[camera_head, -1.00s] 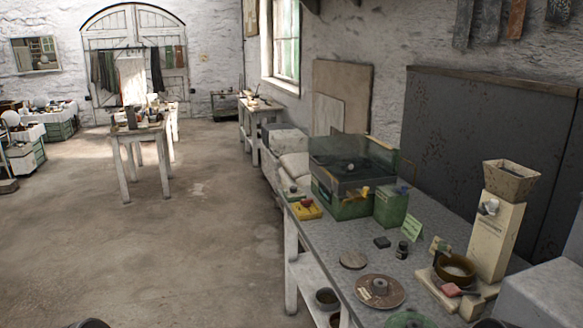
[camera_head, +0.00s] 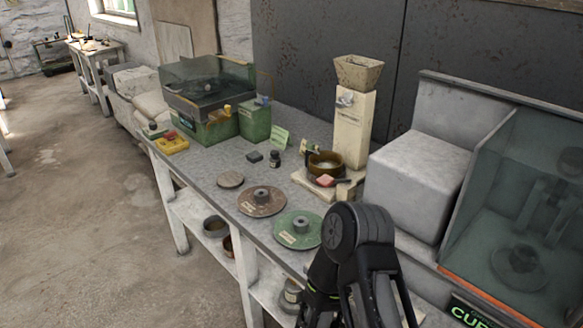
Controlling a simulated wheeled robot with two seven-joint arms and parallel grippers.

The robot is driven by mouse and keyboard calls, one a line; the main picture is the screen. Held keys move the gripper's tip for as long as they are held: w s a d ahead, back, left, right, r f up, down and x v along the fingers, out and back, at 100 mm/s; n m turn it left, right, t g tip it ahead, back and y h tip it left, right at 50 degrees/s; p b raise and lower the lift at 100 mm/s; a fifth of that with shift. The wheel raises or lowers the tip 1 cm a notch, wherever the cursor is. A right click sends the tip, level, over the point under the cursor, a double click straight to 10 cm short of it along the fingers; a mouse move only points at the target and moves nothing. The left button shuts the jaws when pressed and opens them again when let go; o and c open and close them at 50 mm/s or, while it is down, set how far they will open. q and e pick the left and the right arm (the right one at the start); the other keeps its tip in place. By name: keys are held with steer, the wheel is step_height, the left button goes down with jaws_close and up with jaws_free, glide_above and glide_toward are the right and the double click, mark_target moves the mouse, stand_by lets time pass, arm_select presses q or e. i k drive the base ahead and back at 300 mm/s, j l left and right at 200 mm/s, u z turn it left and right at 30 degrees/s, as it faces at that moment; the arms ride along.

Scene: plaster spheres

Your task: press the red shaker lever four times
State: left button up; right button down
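A cream shaker (camera_head: 352,130) with a tall column and a hopper on top stands at the back of the grey workbench (camera_head: 215,168). A dark brown bowl (camera_head: 325,164) sits on its low base. A small pinkish-red piece (camera_head: 324,181) lies at the front of the base, below the bowl; it looks like the red lever, but its shape is hard to tell. A black part of my arm rises from the bottom edge, in front of the bench and below the shaker. No fingertips of either gripper show, and nothing of mine touches the shaker.
A yellow box (camera_head: 170,145) with a red top part sits farther left. A grey block-like machine (camera_head: 420,180) with a glass-fronted cabinet (camera_head: 525,200) stands close on the right.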

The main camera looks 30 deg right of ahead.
mark_target(324, 181)
steer(key=i+j+z, duration=0.1)
steer(key=j, duration=0.2)
steer(key=i+j, duration=0.1)
steer(key=j, duration=0.2)
steer(key=z, duration=1.6)
